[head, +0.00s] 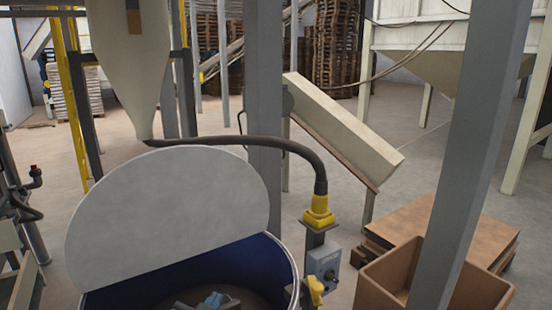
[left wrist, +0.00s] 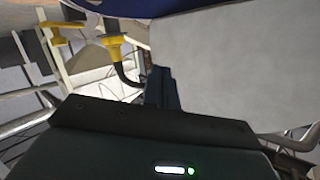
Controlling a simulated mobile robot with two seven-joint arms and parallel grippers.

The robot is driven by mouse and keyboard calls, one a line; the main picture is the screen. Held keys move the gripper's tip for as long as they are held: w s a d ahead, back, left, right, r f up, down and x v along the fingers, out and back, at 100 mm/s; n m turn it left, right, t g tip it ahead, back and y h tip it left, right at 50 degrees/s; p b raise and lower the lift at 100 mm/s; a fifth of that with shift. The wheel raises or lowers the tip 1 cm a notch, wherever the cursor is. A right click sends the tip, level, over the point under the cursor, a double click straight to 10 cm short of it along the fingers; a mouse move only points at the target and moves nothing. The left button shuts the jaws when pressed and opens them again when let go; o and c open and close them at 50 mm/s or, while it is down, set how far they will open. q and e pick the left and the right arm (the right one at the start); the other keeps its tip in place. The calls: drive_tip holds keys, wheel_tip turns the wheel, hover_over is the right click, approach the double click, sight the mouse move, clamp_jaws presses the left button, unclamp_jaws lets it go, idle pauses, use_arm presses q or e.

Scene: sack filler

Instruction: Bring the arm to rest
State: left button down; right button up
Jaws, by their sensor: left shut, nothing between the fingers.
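My left gripper (left wrist: 160,86) shows in the left wrist view as dark fingers, closed together with nothing between them. A large pale grey panel (left wrist: 225,70) fills the right of that view behind it, and a blue curved edge (left wrist: 190,8) crosses the top. In the head view, small grey-blue parts (head: 215,301) show at the bottom edge, within the outline of the drum's opening. I cannot tell whether they belong to my gripper or lie in the drum. My right gripper is not in view.
A blue drum (head: 275,262) stands low in the middle with its round grey lid (head: 170,210) tilted up. A dark hose (head: 270,142) runs to a yellow fitting (head: 319,210) beside it. Grey posts (head: 265,100) and a brown bin (head: 385,280) stand to the right. Open floor lies beyond.

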use_arm(q)
drive_tip(key=s+a+f+n+g+y, duration=0.1)
drive_tip(key=s+a+f+g, duration=0.25)
drive_tip(key=s, duration=0.45)
drive_tip(key=s+a+f+n+g, duration=0.15)
drive_tip(key=s+f+g, duration=0.3)
drive_tip(key=s, duration=0.45)
drive_tip(key=s+a+f+n+g+y, duration=0.1)
drive_tip(key=s+a+f+g, duration=0.25)
drive_tip(key=s, duration=0.45)
drive_tip(key=w+d+f+t+h, duration=0.1)
drive_tip(key=w+d+f+t, duration=0.1)
drive_tip(key=f, duration=0.3)
drive_tip(key=w+d+f+m+t+h, duration=0.1)
drive_tip(key=w+d+f+t+h, duration=0.1)
drive_tip(key=f, duration=0.4)
drive_tip(key=shift+w+d+t, duration=0.3)
drive_tip(key=shift+d+t, duration=0.4)
drive_tip(key=shift+t, duration=0.55)
